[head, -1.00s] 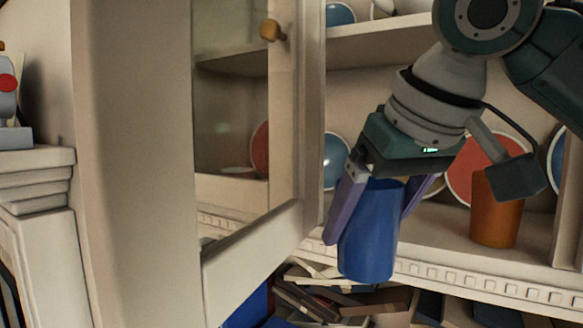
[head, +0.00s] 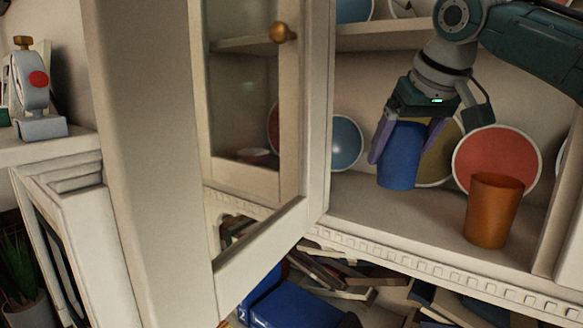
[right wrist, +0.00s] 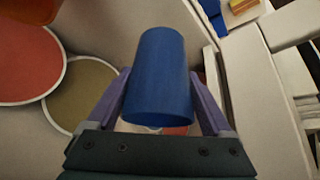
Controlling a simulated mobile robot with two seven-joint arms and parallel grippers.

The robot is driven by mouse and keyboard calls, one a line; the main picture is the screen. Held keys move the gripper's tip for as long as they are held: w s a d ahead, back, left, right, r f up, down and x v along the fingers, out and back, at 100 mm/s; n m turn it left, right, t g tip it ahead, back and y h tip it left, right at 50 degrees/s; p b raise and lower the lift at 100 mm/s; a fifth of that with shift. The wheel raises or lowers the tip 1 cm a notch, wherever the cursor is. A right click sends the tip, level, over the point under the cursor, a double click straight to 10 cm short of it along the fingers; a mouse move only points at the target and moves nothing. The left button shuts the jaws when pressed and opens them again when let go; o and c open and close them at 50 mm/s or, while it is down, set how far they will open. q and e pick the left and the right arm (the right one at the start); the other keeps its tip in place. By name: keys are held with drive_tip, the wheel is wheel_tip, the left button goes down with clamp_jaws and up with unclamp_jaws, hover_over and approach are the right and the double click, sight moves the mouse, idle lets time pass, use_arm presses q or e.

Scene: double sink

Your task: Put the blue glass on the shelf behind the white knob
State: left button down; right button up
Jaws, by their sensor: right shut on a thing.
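The blue glass (head: 399,157) is held by my right gripper (head: 404,147), whose purple fingers close on its two sides. It is upright and over the cabinet shelf (head: 400,215), in front of the plates; I cannot tell whether its base touches the shelf. The right wrist view also shows the blue glass (right wrist: 158,78) between the fingers (right wrist: 160,88). The only knob I see is a brass-coloured one (head: 283,32) on the open glass door; a white knob is not seen. My left gripper is not in view.
An orange glass (head: 492,210) stands on the shelf right of the blue glass. A red plate (head: 497,155), an olive plate (head: 436,155) and a blue plate (head: 346,144) lean at the back. The open door (head: 315,110) stands on the left. Books (head: 290,305) lie below.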

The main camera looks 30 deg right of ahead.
sight(402, 162)
drive_tip(key=d, duration=0.1)
drive_tip(key=w+d, duration=0.1)
drive_tip(key=shift+w+d+r+p, duration=0.1)
drive_tip(key=shift+w+d+p, duration=0.1)
drive_tip(key=shift+d+p, duration=0.2)
drive_tip(key=f, duration=0.3)
drive_tip(key=shift+s+a+p, duration=0.1)
drive_tip(key=shift+a+p, duration=0.1)
drive_tip(key=shift+p, duration=0.15)
wheel_tip(402, 162, down, 3)
drive_tip(key=shift+f+p, duration=0.1)
drive_tip(key=shift+p, duration=0.55)
drive_tip(key=shift+d+f, duration=0.1)
drive_tip(key=shift+f, duration=0.15)
drive_tip(key=shift+d+f, duration=0.1)
drive_tip(key=shift+f, duration=0.15)
